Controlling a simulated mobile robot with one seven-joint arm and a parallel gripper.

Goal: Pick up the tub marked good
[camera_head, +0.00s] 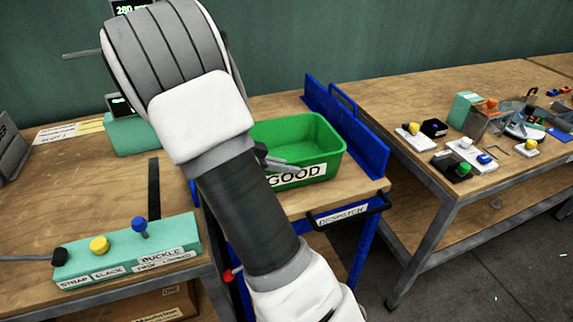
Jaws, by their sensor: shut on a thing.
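The green tub (322,150) has a white label reading GOOD on its front wall. It is on or just above the wooden top of a blue-framed cart; I cannot tell whether it touches the top. Its inside looks empty where I can see it. My gripper (272,163) is at the tub's left front edge, shut on the tub's wall. My arm crosses in front and hides the tub's left part and most of the gripper.
A blue rail (346,126) stands along the cart's right side, with a DISPATCH handle (343,216) in front. A teal control box (128,250) with knobs sits on the left bench. The right bench (385,93) holds several small parts. A floor gap separates cart and right bench.

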